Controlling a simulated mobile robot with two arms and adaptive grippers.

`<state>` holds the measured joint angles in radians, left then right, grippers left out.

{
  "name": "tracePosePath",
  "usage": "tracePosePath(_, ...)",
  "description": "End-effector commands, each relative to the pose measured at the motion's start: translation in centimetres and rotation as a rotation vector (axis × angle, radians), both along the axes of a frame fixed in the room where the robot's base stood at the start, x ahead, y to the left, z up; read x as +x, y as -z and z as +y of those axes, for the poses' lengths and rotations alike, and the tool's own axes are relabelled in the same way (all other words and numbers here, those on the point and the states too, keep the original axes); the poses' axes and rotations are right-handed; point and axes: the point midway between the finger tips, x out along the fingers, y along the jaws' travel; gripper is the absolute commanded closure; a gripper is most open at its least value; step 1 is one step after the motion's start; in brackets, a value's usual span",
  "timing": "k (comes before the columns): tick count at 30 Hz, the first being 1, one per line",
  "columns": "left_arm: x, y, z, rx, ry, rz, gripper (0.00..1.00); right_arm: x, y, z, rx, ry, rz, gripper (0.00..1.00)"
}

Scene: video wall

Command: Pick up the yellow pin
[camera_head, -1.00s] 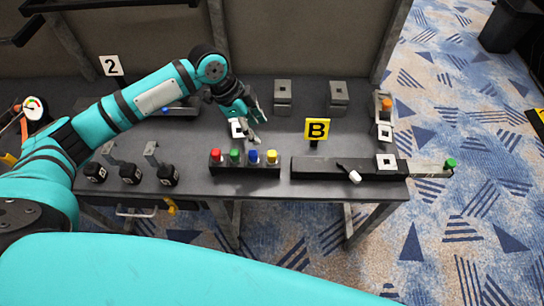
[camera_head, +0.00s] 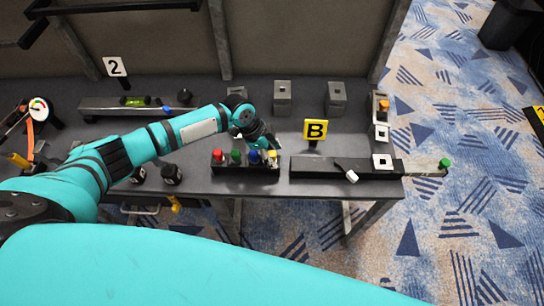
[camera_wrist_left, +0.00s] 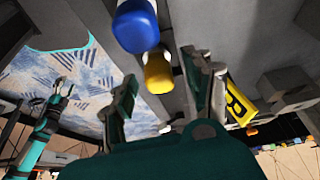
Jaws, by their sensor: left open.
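The yellow pin (camera_head: 272,154) stands at the right end of a dark rack (camera_head: 245,171), beside the blue pin (camera_head: 253,156). My left gripper (camera_head: 269,145) is at the yellow pin from behind and partly covers that end of the rack. In the left wrist view, my left gripper (camera_wrist_left: 160,72) is open, with the yellow pin (camera_wrist_left: 158,76) between its fingers in the picture. Whether the fingers touch it cannot be told. The blue pin (camera_wrist_left: 135,28) is just beyond. A teal arm at the lower left of the wrist view appears to be my right one; its gripper (camera_wrist_left: 64,88) is small.
The red pin (camera_head: 218,156) and green pin (camera_head: 236,156) stand in the same rack. To the right are the yellow B sign (camera_head: 315,130) and a long dark block (camera_head: 325,167) with a white-tipped lever (camera_head: 351,175). Grey blocks (camera_head: 282,98) stand behind.

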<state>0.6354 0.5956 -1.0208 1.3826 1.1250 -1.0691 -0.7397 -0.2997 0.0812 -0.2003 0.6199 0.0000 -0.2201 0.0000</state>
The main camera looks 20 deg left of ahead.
Motion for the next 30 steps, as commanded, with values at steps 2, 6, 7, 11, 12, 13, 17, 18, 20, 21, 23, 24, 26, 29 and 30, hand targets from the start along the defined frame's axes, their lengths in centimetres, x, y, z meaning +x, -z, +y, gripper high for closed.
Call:
tracePosePath(2, 0.0, 0.0, 0.0, 0.0, 0.0, 0.0, 0.48, 0.0, 0.0, -0.1, -0.001, -0.001, 0.0, 0.47)
tracePosePath(6, 0.0, 0.0, 0.0, -0.001, 0.0, 0.0, 0.53, 0.0, 0.0, -0.1, -0.001, -0.001, 0.0, 0.47)
tracePosePath(7, 0.0, 0.0, 0.0, -0.001, 0.0, 0.0, 0.57, 0.0, 0.0, -0.1, -0.001, -0.001, 0.0, 0.47)
tracePosePath(11, 0.0, 0.0, 0.0, -0.001, 0.0, -0.001, 0.74, 0.0, 0.0, -0.1, -0.001, -0.001, 0.0, 0.47)
tracePosePath(12, 0.0, 0.0, 0.0, -0.001, 0.0, -0.001, 0.79, 0.0, 0.0, -0.1, -0.001, -0.001, 0.0, 0.47)
tracePosePath(13, 0.0, 0.0, 0.0, -0.001, 0.0, -0.001, 0.83, 0.0, 0.0, -0.1, -0.001, -0.001, 0.0, 0.47)
tracePosePath(17, 0.0, 0.0, 0.0, -0.001, 0.0, -0.001, 1.0, 0.0, 0.0, -0.1, -0.001, -0.001, 0.0, 0.47)
tracePosePath(18, 0.0, 0.0, 0.0, -0.001, 0.0, -0.001, 1.0, 0.0, 0.0, -0.1, -0.001, -0.001, 0.0, 0.47)
tracePosePath(20, 0.0, -0.1, 0.0, -0.001, 0.0, -0.001, 1.0, 0.0, 0.0, -0.1, -0.001, -0.001, 0.0, 0.47)
tracePosePath(21, 0.0, -0.1, 0.0, -0.001, 0.0, -0.001, 1.0, 0.0, 0.0, -0.1, -0.001, -0.001, 0.0, 0.47)
tracePosePath(23, 0.0, -0.1, 0.0, -0.001, 0.0, -0.001, 1.0, 0.0, 0.0, -0.1, -0.001, 0.0, 0.0, 0.47)
tracePosePath(24, 0.1, -0.1, 0.0, -0.001, 0.0, -0.001, 1.0, 0.0, 0.0, -0.1, -0.001, 0.0, 0.0, 0.47)
tracePosePath(26, 0.1, -0.2, 0.0, -0.002, 0.001, -0.002, 1.0, 0.0, 0.1, 0.0, 0.0, 0.0, 0.0, 0.47)
tracePosePath(29, 0.2, -1.0, 0.0, -0.003, 0.001, -0.006, 1.0, 0.0, 0.3, 0.1, 0.001, 0.001, 0.0, 0.47)
tracePosePath(30, 0.2, -1.5, 0.0, -0.003, 0.0, -0.005, 1.0, 0.0, 0.4, 0.1, 0.002, 0.001, -0.001, 0.47)
